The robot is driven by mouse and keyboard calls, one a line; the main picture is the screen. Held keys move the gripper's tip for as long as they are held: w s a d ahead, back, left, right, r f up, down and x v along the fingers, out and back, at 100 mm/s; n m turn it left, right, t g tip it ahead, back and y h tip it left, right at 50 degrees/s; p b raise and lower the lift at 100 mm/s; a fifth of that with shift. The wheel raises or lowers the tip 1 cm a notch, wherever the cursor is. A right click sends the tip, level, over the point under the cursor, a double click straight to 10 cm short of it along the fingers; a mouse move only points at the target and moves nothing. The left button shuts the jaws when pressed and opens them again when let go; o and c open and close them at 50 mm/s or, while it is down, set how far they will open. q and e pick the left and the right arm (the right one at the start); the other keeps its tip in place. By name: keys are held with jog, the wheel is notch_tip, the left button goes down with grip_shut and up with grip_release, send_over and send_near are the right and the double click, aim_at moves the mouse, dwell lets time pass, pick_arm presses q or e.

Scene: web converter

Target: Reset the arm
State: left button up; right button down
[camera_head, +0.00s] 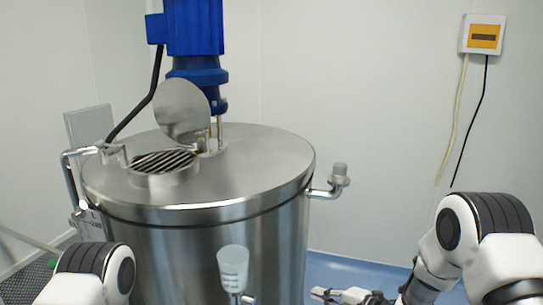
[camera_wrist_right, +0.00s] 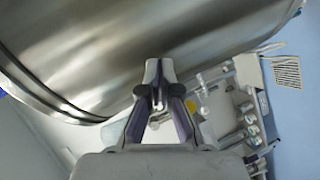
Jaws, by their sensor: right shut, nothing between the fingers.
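My right arm (camera_head: 465,245) comes in from the lower right in the head view. Its gripper (camera_head: 322,293) is low at the bottom edge, to the right of the steel tank (camera_head: 255,185). In the right wrist view the gripper (camera_wrist_right: 160,72) has its fingertips together, with nothing between them. The tank wall (camera_wrist_right: 130,35) fills the area behind the fingertips; I cannot tell the exact gap. A rounded part of my left arm (camera_head: 95,270) shows at lower left, but its gripper is out of view.
A blue motor (camera_head: 195,25) stands on the tank lid, beside an open round hatch cover (camera_head: 182,112) and a grate (camera_head: 163,162). A pale cup-like piece (camera_head: 233,265) is before the tank. The right wrist view shows a cluttered white rack (camera_wrist_right: 250,85). A box (camera_head: 483,34) hangs on the wall.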

jog(key=s+d+f+m+g+h+b, duration=0.1)
jog(key=s+d+f+m+g+h, duration=0.15)
jog(key=s+f+m, duration=0.6)
jog(key=s+d+f+m+g+h+b, duration=0.15)
jog(key=s+d+f+m+h, duration=0.25)
jog(key=s+f, duration=0.95)
jog(key=s+d+m+g+h, duration=0.2)
jog(key=s+d+m+g, duration=0.1)
jog(key=s+m, duration=0.3)
jog(key=s+d+m+g+h+p, duration=0.1)
jog(key=s+d+m+g+h, duration=0.1)
jog(key=s+m, duration=0.4)
jog(key=s+d+g, duration=0.1)
jog(key=s, duration=0.3)
jog(key=shift+s+d+f, duration=0.15)
jog(key=shift+s+d, duration=0.15)
jog(key=shift+s, duration=0.05)
